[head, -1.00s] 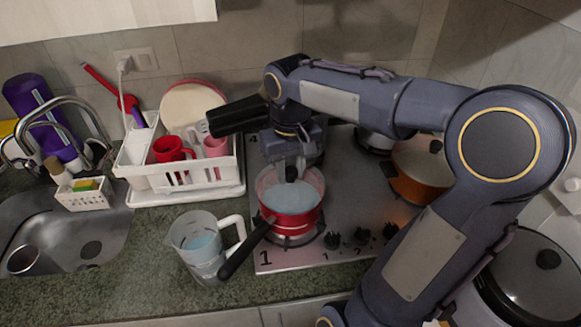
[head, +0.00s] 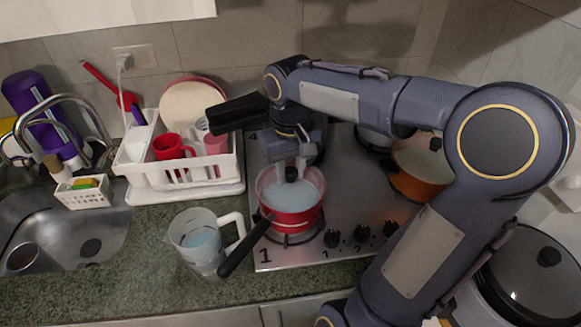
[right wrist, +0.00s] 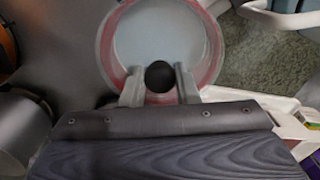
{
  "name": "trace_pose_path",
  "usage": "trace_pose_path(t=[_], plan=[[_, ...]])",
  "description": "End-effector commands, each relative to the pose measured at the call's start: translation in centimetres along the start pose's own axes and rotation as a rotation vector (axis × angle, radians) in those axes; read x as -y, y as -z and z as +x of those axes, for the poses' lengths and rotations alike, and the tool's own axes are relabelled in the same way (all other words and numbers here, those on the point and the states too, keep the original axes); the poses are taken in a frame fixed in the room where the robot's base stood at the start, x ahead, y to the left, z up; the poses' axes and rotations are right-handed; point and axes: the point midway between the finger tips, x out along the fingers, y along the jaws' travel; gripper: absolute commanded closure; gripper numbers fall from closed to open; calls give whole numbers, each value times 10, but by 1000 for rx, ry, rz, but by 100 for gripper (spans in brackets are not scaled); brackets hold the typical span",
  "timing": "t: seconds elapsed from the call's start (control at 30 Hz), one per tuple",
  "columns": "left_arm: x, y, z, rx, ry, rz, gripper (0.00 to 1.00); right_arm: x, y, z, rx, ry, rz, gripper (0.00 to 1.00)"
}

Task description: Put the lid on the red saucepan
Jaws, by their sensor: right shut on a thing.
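The red saucepan (head: 292,219) stands on the front left burner of the stove, its dark handle pointing to the front left. The clear lid (head: 308,188) with a round black knob (head: 291,174) lies over its opening; I cannot tell if its edge is fully seated. My right gripper (head: 291,177) reaches down from above and is shut on the knob. In the right wrist view the gripper (right wrist: 160,88) has one finger on each side of the knob (right wrist: 159,76), over the pale, see-through lid (right wrist: 160,38). My left gripper is out of view.
A clear jug (head: 203,247) stands left of the stove, close to the saucepan handle. A white dish rack (head: 207,181) is behind it. An orange pot (head: 422,172) stands on the stove's right side, near my right arm. A large lidded pot (head: 535,275) is at the lower right.

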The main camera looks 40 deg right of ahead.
Motion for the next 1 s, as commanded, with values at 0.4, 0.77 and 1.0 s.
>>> trace_pose_path(t=[0.4, 0.77, 1.0], plan=[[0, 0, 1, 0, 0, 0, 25, 0, 0, 1, 0, 0, 0, 54], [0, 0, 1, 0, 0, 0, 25, 0, 0, 2, 0, 0, 0, 32], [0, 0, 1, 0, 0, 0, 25, 0, 0, 2, 0, 0, 0, 25]])
